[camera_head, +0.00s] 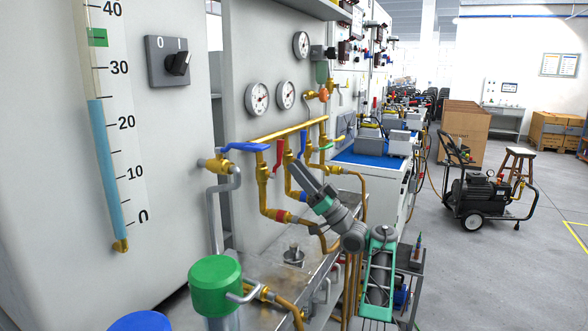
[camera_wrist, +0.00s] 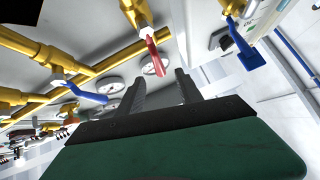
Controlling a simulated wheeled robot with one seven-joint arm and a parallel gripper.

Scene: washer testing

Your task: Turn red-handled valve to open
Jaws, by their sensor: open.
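The red-handled valve (camera_head: 279,156) sits on the brass piping of the grey panel, with its red lever hanging down from the upper pipe. In the wrist view the red lever (camera_wrist: 153,48) points toward my gripper, roughly in line with the gap between the fingers. My gripper (camera_head: 301,172) is to the lower right of the red lever in the head view. In the wrist view my gripper (camera_wrist: 160,80) is open, its two dark fingers spread with nothing between them. The red lever appears beyond the fingertips; I cannot tell the exact distance.
Blue-handled valves (camera_head: 245,147) (camera_head: 302,143) flank the red one; blue levers also show in the wrist view (camera_wrist: 88,93) (camera_wrist: 246,52). A green-handled valve (camera_head: 327,146) is further right. Pressure gauges (camera_head: 257,98) are above. A metal bench (camera_head: 285,265) lies below.

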